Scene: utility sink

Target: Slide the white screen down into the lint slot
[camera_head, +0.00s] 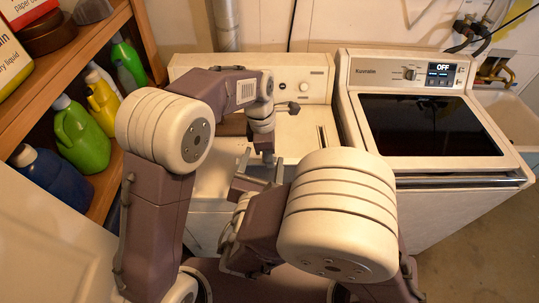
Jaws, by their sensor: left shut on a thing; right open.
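The lint slot (322,138) is a narrow dark opening in the top of the white dryer (210,158), towards its right side. My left gripper (268,157) points down over the dryer top, left of the slot. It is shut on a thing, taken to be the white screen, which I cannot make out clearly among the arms. My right gripper (260,174) is open, close by and nearer to me, with its fingers apart. My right forearm hides part of the dryer's front.
A washer (420,178) with a dark lid stands right of the dryer, its display reading OFF. A wooden shelf (100,196) with several bottles is at the left. A sink (510,115) and pipes are at the far right. The dryer's control panel (300,82) rises at the back.

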